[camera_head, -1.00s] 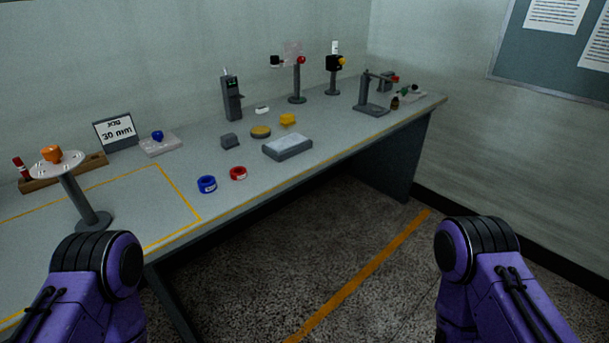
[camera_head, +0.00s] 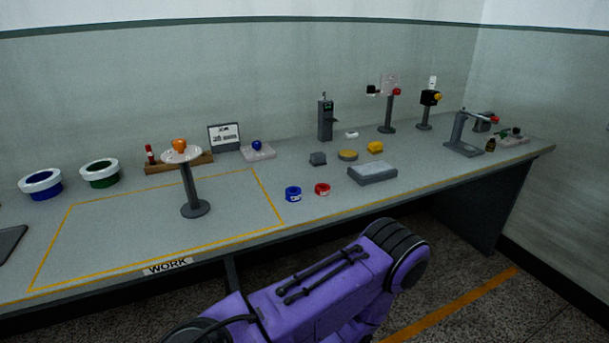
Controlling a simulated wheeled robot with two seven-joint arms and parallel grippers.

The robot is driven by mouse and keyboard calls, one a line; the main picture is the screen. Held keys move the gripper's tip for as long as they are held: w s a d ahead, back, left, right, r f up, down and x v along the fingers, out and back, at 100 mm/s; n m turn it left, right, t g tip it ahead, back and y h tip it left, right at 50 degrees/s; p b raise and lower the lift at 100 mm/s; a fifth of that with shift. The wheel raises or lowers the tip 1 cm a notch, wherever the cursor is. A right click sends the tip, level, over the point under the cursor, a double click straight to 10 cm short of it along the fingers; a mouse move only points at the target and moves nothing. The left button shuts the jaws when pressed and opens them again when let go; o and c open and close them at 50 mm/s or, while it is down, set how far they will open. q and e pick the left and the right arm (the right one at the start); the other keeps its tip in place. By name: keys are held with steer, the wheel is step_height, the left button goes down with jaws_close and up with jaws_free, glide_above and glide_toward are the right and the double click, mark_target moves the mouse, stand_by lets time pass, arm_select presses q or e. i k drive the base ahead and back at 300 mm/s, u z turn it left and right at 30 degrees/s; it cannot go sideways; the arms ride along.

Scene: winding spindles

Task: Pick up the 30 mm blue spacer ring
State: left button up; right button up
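A small blue ring (camera_head: 293,194) with a pale label lies on the workbench near its front edge, just right of the yellow-outlined area. A similar red ring (camera_head: 322,189) lies close to its right, apart from it. A small sign (camera_head: 224,137) stands at the back of the bench; its text seems to give a size in mm. A purple arm link of mine crosses the bottom of the view, in front of the bench. Neither gripper is in view.
A grey post with a round white top (camera_head: 195,209) stands inside the yellow outline. White-rimmed blue (camera_head: 41,197) and green (camera_head: 102,184) containers stand at the left.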

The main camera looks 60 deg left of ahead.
mark_target(293, 194)
steer(key=k, duration=0.2)
steer(key=u, duration=1)
